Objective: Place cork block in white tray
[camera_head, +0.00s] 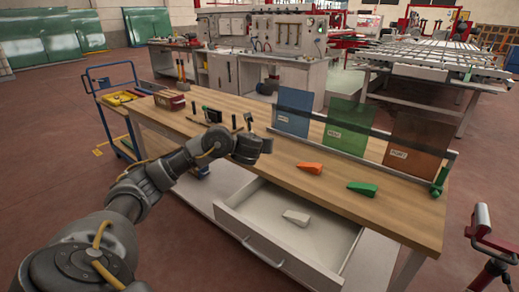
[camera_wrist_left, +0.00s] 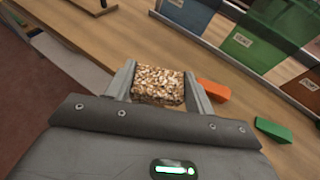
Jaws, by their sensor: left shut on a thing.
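The cork block (camera_wrist_left: 158,86) is a speckled brown block. In the left wrist view it sits between the two fingers of my left gripper, which is shut on it. In the head view my left gripper (camera_head: 262,146) is over the workbench (camera_head: 222,103), near its front edge, and the block cannot be made out there. A pulled-out off-white drawer (camera_head: 254,236) is below the bench top, lower and to the right of the gripper, with a whitish wedge (camera_head: 296,217) in it. No separate white tray can be made out. My right gripper is not in view.
An orange wedge (camera_head: 311,168) and a green wedge (camera_head: 362,188) lie on the bench right of the gripper. Behind them stand blue (camera_head: 293,111), green (camera_head: 345,125) and brown (camera_head: 416,146) panels. Small dark upright tools (camera_head: 213,115) and a dark red box (camera_head: 169,100) are left.

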